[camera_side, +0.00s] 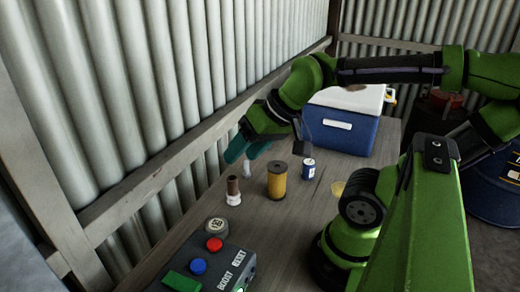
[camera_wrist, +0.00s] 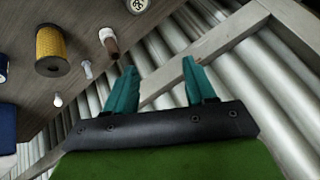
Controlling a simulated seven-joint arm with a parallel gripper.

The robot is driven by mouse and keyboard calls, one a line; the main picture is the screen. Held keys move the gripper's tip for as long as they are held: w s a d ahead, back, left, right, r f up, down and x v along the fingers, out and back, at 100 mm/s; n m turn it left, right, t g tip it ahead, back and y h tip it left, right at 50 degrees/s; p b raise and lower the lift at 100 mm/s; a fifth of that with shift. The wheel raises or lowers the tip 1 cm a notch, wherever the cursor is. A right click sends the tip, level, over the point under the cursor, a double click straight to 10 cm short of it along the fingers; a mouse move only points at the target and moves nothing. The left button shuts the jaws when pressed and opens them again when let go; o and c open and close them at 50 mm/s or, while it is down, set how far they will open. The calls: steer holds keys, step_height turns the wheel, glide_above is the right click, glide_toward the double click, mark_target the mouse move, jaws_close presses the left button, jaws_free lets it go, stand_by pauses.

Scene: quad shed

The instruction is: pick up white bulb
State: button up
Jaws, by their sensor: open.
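Two small white pieces show on the table in the wrist view: a slim upright one (camera_wrist: 87,69) and a rounder, bulb-like one (camera_wrist: 57,100). I cannot tell for sure which is the white bulb. In the side view one slim pale piece (camera_side: 247,169) stands just below my gripper (camera_side: 240,158); the other is not clear there. My gripper's teal fingers are apart, and nothing is between them in the wrist view (camera_wrist: 158,66). It hangs above the table near the wall, with both white pieces outside the fingers, to their left in the wrist view.
A brown piece with a white base (camera_side: 233,191), a yellow cylinder (camera_side: 277,182) and a blue can (camera_side: 309,169) stand close by. A button box (camera_side: 208,262) is at the front, a blue cooler (camera_side: 340,128) at the back. The corrugated wall (camera_side: 150,75) borders the table (camera_side: 310,205).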

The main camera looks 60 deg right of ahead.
steer(key=w+d+f+g+h, duration=0.1)
steer(key=w+d+f, duration=0.15)
steer(key=d, duration=0.95)
steer(key=w+d+f+m+g+h, duration=0.1)
steer(key=w+d+f+h, duration=0.15)
steer(key=d, duration=0.95)
steer(key=w+d+f+g, duration=0.1)
steer(key=d+f, duration=0.2)
steer(key=d, duration=1)
steer(key=x, duration=1.1)
steer(key=shift+w+a, duration=0.15)
steer(key=shift+w, duration=0.05)
steer(key=shift+x, duration=2.6)
steer(key=shift+s, duration=0.1)
steer(key=c, duration=0.8)
